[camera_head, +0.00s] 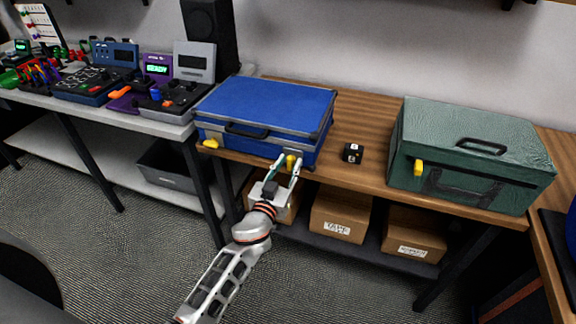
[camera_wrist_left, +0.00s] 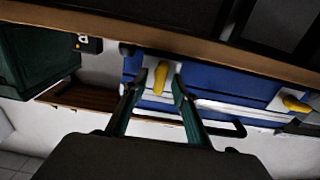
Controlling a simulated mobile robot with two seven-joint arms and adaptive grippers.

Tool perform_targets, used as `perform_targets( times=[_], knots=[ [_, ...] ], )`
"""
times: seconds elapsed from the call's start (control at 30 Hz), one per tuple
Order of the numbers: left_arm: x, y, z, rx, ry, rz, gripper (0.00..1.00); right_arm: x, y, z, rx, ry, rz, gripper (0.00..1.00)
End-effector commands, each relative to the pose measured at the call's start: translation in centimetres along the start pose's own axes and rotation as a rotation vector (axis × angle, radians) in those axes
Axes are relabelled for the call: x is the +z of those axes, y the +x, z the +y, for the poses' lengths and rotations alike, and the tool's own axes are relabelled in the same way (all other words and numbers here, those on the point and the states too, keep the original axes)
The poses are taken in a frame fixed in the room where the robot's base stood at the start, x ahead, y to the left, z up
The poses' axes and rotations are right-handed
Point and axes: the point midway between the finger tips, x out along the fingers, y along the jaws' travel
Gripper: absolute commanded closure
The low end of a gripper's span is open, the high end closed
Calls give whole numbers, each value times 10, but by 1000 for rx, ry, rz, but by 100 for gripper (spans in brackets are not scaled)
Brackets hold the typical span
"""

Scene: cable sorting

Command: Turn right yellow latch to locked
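A blue case (camera_head: 262,104) lies closed on the wooden table. Its front has a left yellow latch (camera_head: 211,144) lying nearly flat and a right yellow latch (camera_head: 291,161) standing upright. My left gripper (camera_head: 284,163) is in front of the right latch, with its fingers apart. In the left wrist view the right latch (camera_wrist_left: 160,77) shows between the open fingertips of the gripper (camera_wrist_left: 155,88), one on each side; contact cannot be told. The left latch (camera_wrist_left: 297,104) is at the right there, turned sideways. My right gripper is in neither view.
A green case (camera_head: 472,140) with a yellow latch (camera_head: 418,167) stands to the right. A small black cube (camera_head: 352,153) lies between the cases. Cardboard boxes (camera_head: 340,211) sit on the shelf below. A grey bench (camera_head: 140,113) with devices is at left.

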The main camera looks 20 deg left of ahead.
Motion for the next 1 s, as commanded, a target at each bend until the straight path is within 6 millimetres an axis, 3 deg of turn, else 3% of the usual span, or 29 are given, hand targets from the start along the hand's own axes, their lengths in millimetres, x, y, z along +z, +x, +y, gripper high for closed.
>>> perform_targets(
  times=[0.17,0.3,0.67,1.0],
  knots=[
    [0,0,0,0,0,0,72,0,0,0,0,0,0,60],
    [0,0,0,0,0,0,100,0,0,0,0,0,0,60],
    [0,0,0,0,21,0,100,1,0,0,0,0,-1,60],
    [1,0,1,0,207,0,100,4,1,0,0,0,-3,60]
  ],
)
